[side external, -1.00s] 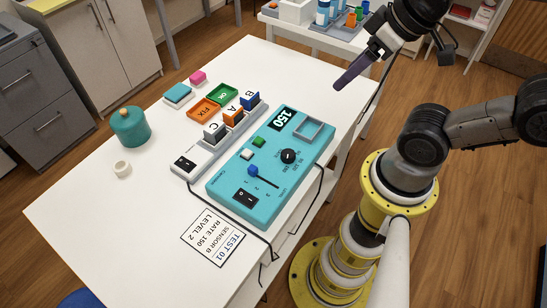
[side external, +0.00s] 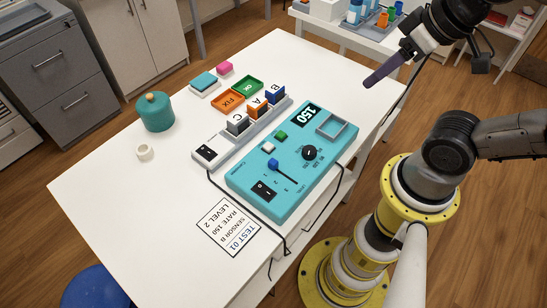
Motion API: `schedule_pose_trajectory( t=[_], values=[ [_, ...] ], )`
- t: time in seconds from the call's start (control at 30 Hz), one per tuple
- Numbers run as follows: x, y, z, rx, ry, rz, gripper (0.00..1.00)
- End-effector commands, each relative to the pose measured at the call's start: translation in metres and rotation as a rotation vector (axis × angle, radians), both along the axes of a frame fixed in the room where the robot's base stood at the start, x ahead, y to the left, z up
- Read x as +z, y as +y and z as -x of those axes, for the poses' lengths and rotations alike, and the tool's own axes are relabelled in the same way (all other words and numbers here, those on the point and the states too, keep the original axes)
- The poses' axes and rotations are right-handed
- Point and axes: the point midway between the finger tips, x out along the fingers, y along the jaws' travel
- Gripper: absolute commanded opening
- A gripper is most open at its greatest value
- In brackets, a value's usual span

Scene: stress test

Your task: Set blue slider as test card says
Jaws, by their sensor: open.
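The teal test console (side external: 300,183) lies on the white table. Its blue slider (side external: 272,163) sits at the upper-left end of a dark slot (side external: 285,174), beside small level marks too small to read surely. The test card (side external: 227,228) lies at the console's lower left and reads TEST 01, SENSOR B, RATE 150, LEVEL 2. The display (side external: 309,113) shows 150. My gripper (side external: 370,83) is above the table's far right edge, well away from the slider. Its long dark purple fingers appear edge-on, overlapping, open and empty.
The console also has a black dial (side external: 310,152), white and green buttons, a black switch (side external: 264,191) and an empty grey socket (side external: 331,126). Sensor blocks A, B, C stand in a grey rack (side external: 225,145). A teal jar (side external: 156,111) stands left. The table's front left is clear.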

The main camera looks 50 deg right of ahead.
Motion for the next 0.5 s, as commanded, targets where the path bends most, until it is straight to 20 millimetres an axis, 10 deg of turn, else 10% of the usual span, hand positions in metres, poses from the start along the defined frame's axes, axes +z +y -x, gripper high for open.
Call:
schedule_pose_trajectory(
  t=[0.5],
  values=[
    [0.007, 0.058, -0.096, -0.121, 0.224, -0.111, 0.53]
  ],
)
